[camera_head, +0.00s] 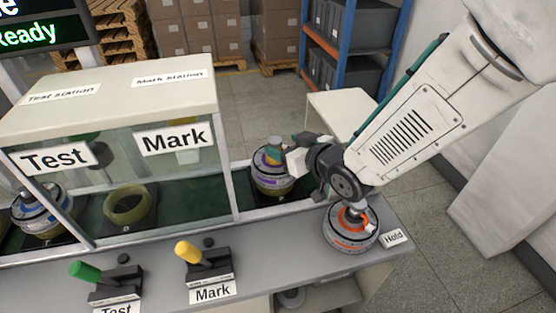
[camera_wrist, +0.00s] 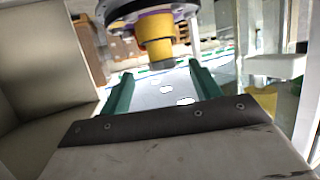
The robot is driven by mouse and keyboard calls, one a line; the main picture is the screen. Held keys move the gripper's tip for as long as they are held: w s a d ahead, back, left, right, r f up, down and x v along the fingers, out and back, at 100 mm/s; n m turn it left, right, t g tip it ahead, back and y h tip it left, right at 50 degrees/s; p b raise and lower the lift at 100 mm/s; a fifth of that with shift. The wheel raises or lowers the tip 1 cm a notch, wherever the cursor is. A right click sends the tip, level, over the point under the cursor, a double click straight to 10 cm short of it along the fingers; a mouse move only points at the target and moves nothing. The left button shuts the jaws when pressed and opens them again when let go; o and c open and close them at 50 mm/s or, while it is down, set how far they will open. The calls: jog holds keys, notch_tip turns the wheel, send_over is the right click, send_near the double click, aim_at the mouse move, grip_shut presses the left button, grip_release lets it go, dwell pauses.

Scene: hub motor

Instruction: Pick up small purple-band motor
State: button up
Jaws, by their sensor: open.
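The small purple-band motor (camera_head: 273,184) stands upright on the dark green conveyor strip, just right of the Mark station. Its top boss is yellow and partly hidden by my gripper (camera_head: 277,156) in the head view. My gripper is open at the top of the motor, with a teal finger beside the yellow boss. In the wrist view my two teal fingers (camera_wrist: 161,75) are spread apart. The motor's yellow boss (camera_wrist: 158,47) shows just beyond the fingertips, roughly between them. I cannot tell whether the fingers touch it.
An orange-band motor (camera_head: 350,228) stands by the Hold label, under my wrist. Green (camera_head: 86,271) and yellow (camera_head: 188,252) levers stand in front.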

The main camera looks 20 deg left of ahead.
aim_at(271, 141)
jog(key=x, duration=0.6)
jog(key=shift+a+f, duration=0.3)
jog(key=shift+f, duration=0.15)
grip_shut()
jog(key=shift+r, duration=0.15)
